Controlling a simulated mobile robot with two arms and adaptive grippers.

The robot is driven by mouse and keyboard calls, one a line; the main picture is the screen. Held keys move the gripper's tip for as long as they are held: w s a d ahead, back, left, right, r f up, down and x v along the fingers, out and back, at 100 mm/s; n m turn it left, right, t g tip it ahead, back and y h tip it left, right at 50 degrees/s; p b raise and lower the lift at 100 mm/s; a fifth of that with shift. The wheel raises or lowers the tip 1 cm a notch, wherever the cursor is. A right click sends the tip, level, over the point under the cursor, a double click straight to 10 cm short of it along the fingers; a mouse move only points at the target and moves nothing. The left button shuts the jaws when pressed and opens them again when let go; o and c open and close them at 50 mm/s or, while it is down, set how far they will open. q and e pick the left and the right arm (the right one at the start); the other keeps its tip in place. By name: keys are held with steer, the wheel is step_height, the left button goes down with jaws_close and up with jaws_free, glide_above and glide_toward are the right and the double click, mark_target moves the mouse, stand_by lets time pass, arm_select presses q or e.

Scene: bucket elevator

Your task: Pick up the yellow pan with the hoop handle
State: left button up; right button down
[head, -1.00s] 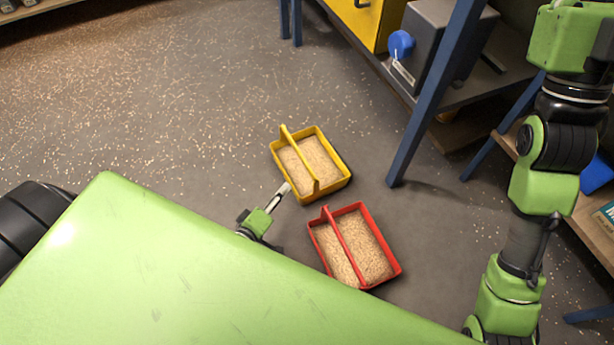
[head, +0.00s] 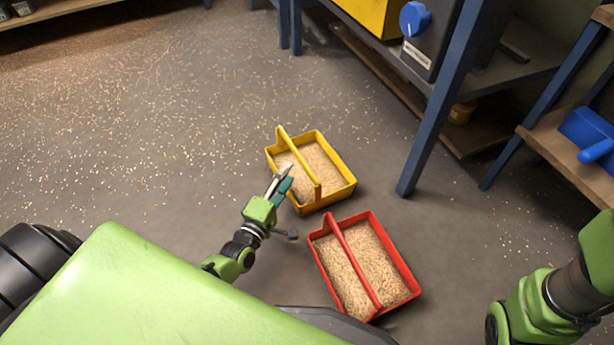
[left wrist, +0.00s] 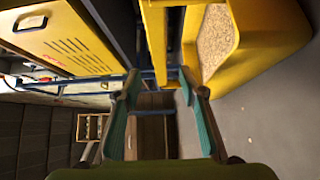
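The yellow pan (head: 342,192) stands on the floor, filled with grain, its hoop handle (head: 299,160) rising across it. In the left wrist view the pan (left wrist: 268,50) fills the upper right, and a yellow bar of the handle (left wrist: 157,40) runs down ahead of the fingers. My left gripper (head: 283,175) is at the pan's left side, close to the handle. Its two fingers (left wrist: 160,95) are apart, with the bar's lower end seen between them; I cannot tell whether the bar lies inside the grasp or beyond. My right gripper is out of view.
A red pan (head: 409,272) of grain with a similar handle stands just in front of the yellow one. A blue table leg (head: 430,130) rises to the right. A blue scoop (head: 588,135) lies on a wooden shelf at far right. The floor to the left is open, strewn with grain.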

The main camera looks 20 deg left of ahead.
mark_target(296, 155)
arm_select(q)
steer(key=w+b, duration=0.1)
steer(key=w, duration=0.1)
steer(key=w+b, duration=0.2)
steer(key=w, duration=0.1)
steer(key=w+b, duration=0.2)
steer(key=w, duration=0.1)
steer(key=shift+w+a+f, duration=0.1)
steer(key=shift+w+a, duration=0.15)
steer(key=shift+a, duration=0.1)
steer(key=shift+w, duration=0.15)
jaws_close()
steer(key=shift+w+r, duration=0.15)
steer(key=shift+r, duration=0.35)
